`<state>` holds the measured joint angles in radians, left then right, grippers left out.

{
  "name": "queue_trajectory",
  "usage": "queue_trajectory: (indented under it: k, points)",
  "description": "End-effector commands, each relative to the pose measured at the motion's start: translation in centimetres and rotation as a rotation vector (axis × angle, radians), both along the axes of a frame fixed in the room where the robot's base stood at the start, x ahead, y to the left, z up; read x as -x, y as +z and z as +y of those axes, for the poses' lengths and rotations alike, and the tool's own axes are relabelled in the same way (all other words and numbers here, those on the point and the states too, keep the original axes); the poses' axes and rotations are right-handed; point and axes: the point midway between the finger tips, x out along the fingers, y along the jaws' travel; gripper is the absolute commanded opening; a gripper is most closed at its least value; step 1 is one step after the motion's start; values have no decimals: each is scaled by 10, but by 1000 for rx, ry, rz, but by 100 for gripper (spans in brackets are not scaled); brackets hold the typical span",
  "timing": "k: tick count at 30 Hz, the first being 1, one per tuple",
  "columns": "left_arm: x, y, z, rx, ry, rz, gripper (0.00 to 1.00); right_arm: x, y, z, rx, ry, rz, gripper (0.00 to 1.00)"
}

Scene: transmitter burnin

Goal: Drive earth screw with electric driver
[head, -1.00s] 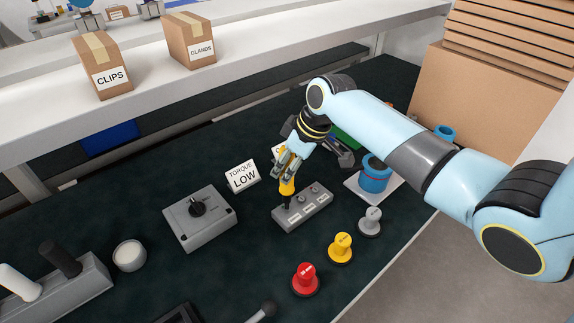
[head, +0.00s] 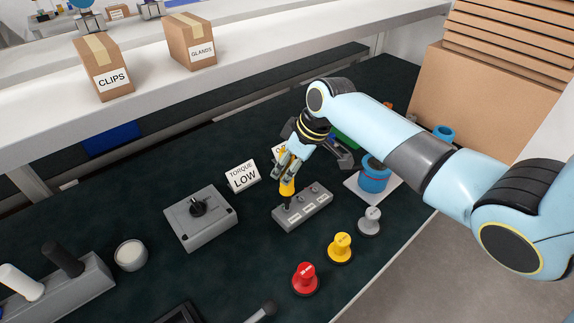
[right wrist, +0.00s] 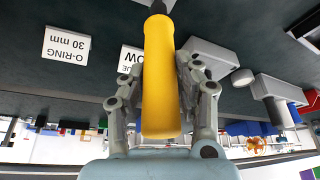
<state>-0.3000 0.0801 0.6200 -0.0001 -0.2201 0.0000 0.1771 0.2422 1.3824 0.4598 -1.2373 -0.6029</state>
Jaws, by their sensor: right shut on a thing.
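My right gripper (head: 287,172) is shut on the yellow handle of a driver (head: 287,187). In the right wrist view the yellow driver (right wrist: 161,80) lies between the two finger linkages, its dark end pointing away. In the head view it stands nearly upright, its dark lower end at the left part of a grey labelled block (head: 314,206). Whether that end sits in the block or only touches it is hard to tell. A blue round housing (head: 375,180) stands on a white plate (head: 392,190) to the right, partly behind my arm. No earth screw can be made out. My left gripper is out of view.
A grey box with a black knob (head: 199,217) and a "TORQUE LOW" sign (head: 243,176) are left of the block. Grey (head: 370,221), yellow (head: 340,248) and red (head: 305,279) knobbed pieces stand near the front edge.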

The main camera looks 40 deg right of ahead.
Motion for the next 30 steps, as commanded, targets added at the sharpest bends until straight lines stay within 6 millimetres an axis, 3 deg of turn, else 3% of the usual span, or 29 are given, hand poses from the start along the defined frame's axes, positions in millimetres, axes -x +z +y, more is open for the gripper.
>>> queue_trajectory:
  k: [30]
  points:
    - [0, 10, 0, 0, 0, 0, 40, 0, -4, 0, 0, -1, 0, 0]
